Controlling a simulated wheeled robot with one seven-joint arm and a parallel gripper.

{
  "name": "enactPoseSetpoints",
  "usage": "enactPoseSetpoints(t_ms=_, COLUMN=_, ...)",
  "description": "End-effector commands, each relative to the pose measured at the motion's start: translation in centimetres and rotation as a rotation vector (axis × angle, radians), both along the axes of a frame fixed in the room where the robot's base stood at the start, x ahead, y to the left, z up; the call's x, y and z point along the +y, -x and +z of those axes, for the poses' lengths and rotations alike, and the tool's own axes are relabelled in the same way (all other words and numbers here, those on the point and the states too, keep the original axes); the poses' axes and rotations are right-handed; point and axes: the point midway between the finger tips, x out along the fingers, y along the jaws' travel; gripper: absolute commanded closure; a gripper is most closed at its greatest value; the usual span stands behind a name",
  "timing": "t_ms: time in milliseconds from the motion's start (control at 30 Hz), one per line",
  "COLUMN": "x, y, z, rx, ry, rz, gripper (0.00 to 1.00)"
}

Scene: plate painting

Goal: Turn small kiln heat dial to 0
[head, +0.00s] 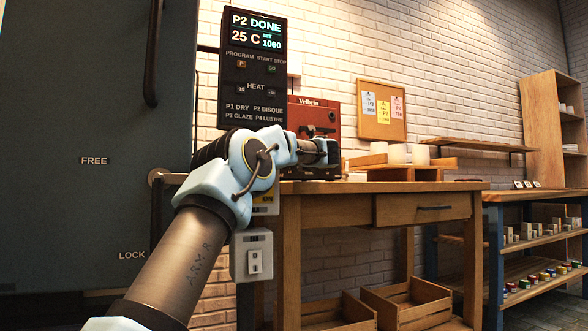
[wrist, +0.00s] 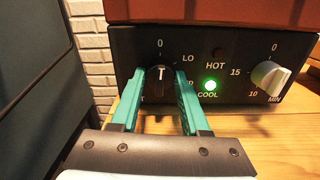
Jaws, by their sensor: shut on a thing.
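The small kiln (head: 318,120) is a red box with a black front panel (wrist: 222,48), standing on the wooden table. Its heat dial (wrist: 160,82) is a black knob at the panel's left, marked 0 at the top and LO at the upper right. The dial's white mark points up, toward the 0. Lower markings are partly hidden by my fingers. My gripper (wrist: 159,92) has its teal fingers on either side of the knob and is shut on it. In the head view my gripper (head: 330,155) is at the kiln's front, the dial hidden.
A pale timer knob (wrist: 270,77) and a lit green COOL lamp (wrist: 210,84) are right of the dial. The big kiln's grey door (head: 90,100) and its control box (head: 253,70) are at the left.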

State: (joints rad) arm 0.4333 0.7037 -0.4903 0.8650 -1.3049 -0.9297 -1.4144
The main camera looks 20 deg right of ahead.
Motion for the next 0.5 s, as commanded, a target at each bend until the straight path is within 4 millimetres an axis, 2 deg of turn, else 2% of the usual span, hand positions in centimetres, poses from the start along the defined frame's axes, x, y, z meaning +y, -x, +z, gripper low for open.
enactPoseSetpoints(t_ms=33, x=0.02, y=-0.05, z=-0.42, rx=0.000, ry=0.022, rz=0.001, gripper=1.00)
enactPoseSetpoints(t_ms=500, x=0.03, y=-0.07, z=-0.22, rx=-0.009, ry=0.098, rz=0.002, gripper=1.00)
